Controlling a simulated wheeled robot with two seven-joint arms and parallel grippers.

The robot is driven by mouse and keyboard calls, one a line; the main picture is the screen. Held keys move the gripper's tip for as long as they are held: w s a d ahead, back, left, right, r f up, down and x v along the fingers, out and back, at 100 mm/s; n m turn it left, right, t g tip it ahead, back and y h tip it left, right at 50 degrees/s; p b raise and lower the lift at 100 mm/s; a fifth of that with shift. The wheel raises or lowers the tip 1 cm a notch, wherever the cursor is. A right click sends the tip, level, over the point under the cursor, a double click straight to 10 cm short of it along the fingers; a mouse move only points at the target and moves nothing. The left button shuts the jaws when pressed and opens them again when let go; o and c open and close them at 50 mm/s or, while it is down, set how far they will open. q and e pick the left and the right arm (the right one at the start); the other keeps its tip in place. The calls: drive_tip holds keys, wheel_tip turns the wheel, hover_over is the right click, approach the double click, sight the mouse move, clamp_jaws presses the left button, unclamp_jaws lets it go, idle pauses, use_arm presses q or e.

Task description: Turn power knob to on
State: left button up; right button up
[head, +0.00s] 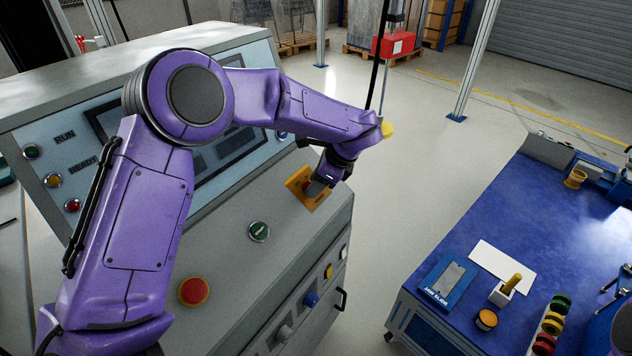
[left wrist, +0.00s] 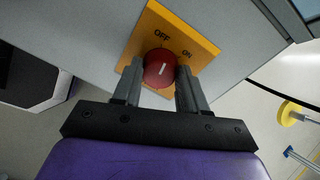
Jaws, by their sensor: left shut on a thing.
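The power knob (left wrist: 160,68) is red with a white mark and sits on a yellow-orange plate (left wrist: 200,45) labelled OFF and ON. In the left wrist view the mark points roughly toward OFF. The plate also shows in the head view (head: 294,181), on the sloped front of the grey control console. My left gripper (left wrist: 158,82) has a finger on either side of the knob and is shut on it. In the head view my left gripper (head: 317,187) reaches down onto the plate and hides most of the knob. My right gripper is out of view.
A blue workbench (head: 480,220) with tools stands at the right, with clear floor between. My left arm covers part of the console's screens.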

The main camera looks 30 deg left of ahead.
use_arm(q)
drive_tip(key=m, duration=0.3)
drive_tip(key=shift+m, duration=0.3)
drive_tip(key=m+p, duration=0.1)
drive_tip(key=m, duration=0.3)
drive_tip(key=shift+w+y+p, duration=0.1)
drive_tip(key=shift+y+p, duration=0.2)
drive_tip(key=shift+m, duration=0.3)
drive_tip(key=o, duration=1)
drive_tip(key=shift+o, duration=0.2)
drive_tip(key=shift+d, duration=0.1)
drive_tip(key=b+v, duration=0.1)
drive_tip(key=v, duration=0.9)
drive_tip(key=shift+w+d+r, duration=0.15)
drive_tip(key=shift+w+r, duration=0.05)
drive_tip(key=shift+r, duration=0.1)
